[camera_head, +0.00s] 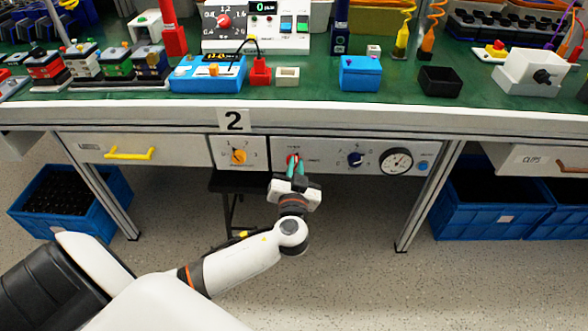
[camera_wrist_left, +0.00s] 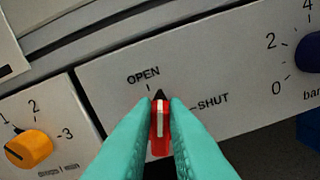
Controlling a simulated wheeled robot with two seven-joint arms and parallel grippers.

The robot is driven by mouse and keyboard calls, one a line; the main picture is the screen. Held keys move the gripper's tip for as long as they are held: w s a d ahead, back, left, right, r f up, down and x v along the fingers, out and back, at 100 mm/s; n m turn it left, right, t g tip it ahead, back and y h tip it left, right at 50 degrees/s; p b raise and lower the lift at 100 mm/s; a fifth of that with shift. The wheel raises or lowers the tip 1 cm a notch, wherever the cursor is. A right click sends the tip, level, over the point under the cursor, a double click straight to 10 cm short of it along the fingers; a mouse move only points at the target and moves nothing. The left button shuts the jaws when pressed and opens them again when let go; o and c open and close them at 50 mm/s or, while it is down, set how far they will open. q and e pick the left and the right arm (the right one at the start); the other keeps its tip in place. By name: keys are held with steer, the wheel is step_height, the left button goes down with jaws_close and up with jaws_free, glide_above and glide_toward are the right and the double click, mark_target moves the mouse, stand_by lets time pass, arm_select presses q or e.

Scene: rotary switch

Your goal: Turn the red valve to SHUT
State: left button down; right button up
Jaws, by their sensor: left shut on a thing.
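The red valve (camera_wrist_left: 160,128) is a small red handle with a white stripe and a dark tip, set on the grey panel (camera_wrist_left: 240,75). In the wrist view its tip sits between the OPEN mark and the SHUT mark, closer to OPEN. My left gripper (camera_wrist_left: 160,118) has teal fingers, one on each side of the handle, shut on it. In the head view the left gripper (camera_head: 295,166) reaches the panel under the bench, and its fingers hide most of the valve (camera_head: 292,158). My right gripper is not in view.
An orange knob (camera_wrist_left: 29,149) is left of the valve, and a dark blue knob (camera_head: 355,159) and a round gauge (camera_head: 396,161) are to its right. A drawer with a yellow handle (camera_head: 130,154) is further left. Blue crates (camera_head: 490,222) stand below; the bench top is crowded.

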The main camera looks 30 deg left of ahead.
arm_select(q)
steer(key=shift+d+m, duration=0.1)
steer(key=shift+m, duration=0.8)
steer(key=m+p, duration=0.1)
steer(key=m, duration=0.3)
steer(key=f+m+p, duration=0.1)
steer(key=m, duration=0.3)
steer(key=m+p, duration=0.2)
steer(key=m, duration=0.2)
steer(key=shift+w+d+f, duration=0.3)
steer(key=shift+d, duration=0.1)
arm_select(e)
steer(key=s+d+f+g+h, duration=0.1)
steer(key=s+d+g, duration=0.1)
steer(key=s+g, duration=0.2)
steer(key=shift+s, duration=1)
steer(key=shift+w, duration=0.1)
arm_select(q)
steer(key=c, duration=1.4)
jaws_free()
steer(key=shift+c, duration=0.2)
